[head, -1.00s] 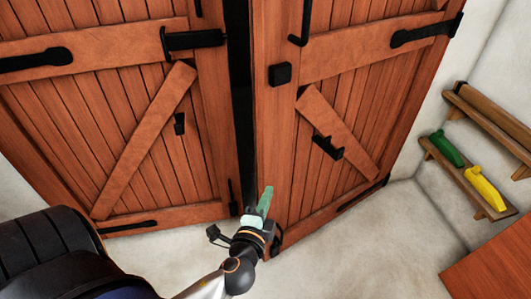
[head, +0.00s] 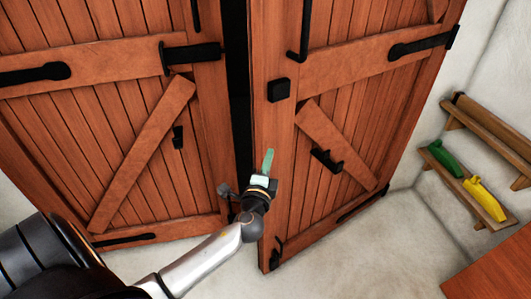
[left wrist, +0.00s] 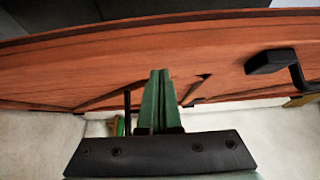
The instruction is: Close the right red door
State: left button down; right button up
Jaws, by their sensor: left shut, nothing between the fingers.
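The right red door (head: 350,95) is wooden with a diagonal brace and black fittings. It stands ajar, its free edge nearer to me than the left door (head: 110,120), with a dark gap between them. My left gripper (head: 268,161) has pale green fingers. It is shut and empty, in front of the right door's lower part by the free edge; I cannot tell whether it touches. In the left wrist view, the shut green fingers (left wrist: 159,75) point at the door's reddish planks (left wrist: 215,65), with a black handle at the right. My right gripper is not in view.
Wall shelves (head: 470,190) at the right hold a green item (head: 445,158) and a yellow item (head: 484,198). A reddish surface (head: 495,272) fills the lower right corner. Pale floor (head: 350,255) is clear in front of the right door.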

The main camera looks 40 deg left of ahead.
pick_arm(q)
jog(key=shift+w+a, duration=0.3)
jog(key=shift+a, duration=0.45)
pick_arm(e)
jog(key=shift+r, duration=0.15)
pick_arm(q)
jog(key=shift+a, duration=0.1)
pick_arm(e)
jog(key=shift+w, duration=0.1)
